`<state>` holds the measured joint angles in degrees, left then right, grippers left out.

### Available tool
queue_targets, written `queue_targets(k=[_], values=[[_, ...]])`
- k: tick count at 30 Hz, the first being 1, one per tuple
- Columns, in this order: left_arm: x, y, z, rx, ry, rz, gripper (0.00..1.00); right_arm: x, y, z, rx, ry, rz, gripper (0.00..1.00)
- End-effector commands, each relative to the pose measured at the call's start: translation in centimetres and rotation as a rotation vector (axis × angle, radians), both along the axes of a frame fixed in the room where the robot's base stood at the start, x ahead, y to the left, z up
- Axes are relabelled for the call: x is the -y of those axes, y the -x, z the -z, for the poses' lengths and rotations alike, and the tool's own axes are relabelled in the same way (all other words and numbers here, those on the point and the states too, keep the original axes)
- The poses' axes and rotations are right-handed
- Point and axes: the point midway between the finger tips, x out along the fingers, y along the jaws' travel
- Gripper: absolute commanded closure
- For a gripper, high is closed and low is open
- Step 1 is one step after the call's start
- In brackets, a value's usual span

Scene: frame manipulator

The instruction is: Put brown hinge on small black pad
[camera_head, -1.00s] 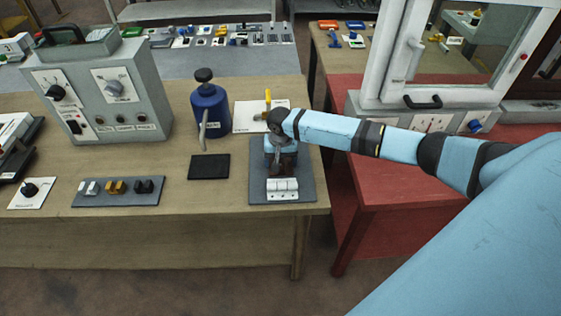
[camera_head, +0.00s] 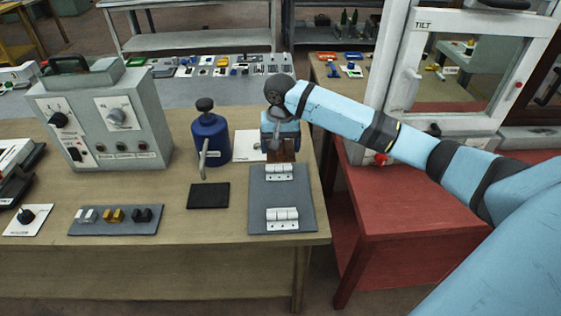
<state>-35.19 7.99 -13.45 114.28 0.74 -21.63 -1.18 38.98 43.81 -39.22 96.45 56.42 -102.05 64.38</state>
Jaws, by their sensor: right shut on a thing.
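The brown hinge (camera_head: 281,152) is in my right gripper (camera_head: 281,142), whose jaws are shut on it. The gripper holds it above the far end of the grey mat (camera_head: 262,205), partly hiding it. Two white hinges lie on this mat, one at the far end (camera_head: 279,173) and one at the near end (camera_head: 282,219). The small black pad (camera_head: 208,196) lies flat and bare on the wooden table, left of the grey mat and to the left of and nearer than my right gripper. My left gripper does not show.
A blue bottle-like device (camera_head: 210,138) with a lever stands just behind the black pad. A grey control box (camera_head: 105,120) stands at the left. A white sheet (camera_head: 247,146) lies behind, partly hidden.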

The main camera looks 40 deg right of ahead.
Motion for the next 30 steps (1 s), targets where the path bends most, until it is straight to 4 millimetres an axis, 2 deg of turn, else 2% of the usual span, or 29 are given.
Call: queue_targets(k=[5, 8, 12, 15, 18, 22, 30], values=[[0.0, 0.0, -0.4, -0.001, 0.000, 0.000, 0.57, -1.2, 0.8, -1.8, -0.001, 0.001, -0.046, 0.49], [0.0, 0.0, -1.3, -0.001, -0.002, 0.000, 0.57, -3.7, 2.6, -2.5, -0.004, 0.006, -0.147, 0.49], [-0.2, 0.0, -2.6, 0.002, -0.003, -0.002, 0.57, -8.0, 6.3, -3.2, -0.004, 0.007, -0.331, 0.49], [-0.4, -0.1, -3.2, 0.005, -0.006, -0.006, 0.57, -10.4, 8.7, -3.6, -0.004, 0.005, -0.441, 0.49], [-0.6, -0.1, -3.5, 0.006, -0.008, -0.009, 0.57, -11.8, 10.3, -3.9, 0.000, 0.002, -0.515, 0.49], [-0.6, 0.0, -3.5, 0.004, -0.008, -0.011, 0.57, -12.5, 11.1, -3.9, 0.000, 0.001, -0.551, 0.49], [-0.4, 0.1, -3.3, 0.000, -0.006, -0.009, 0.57, -12.5, 11.1, -3.9, 0.000, 0.002, -0.551, 0.49]])
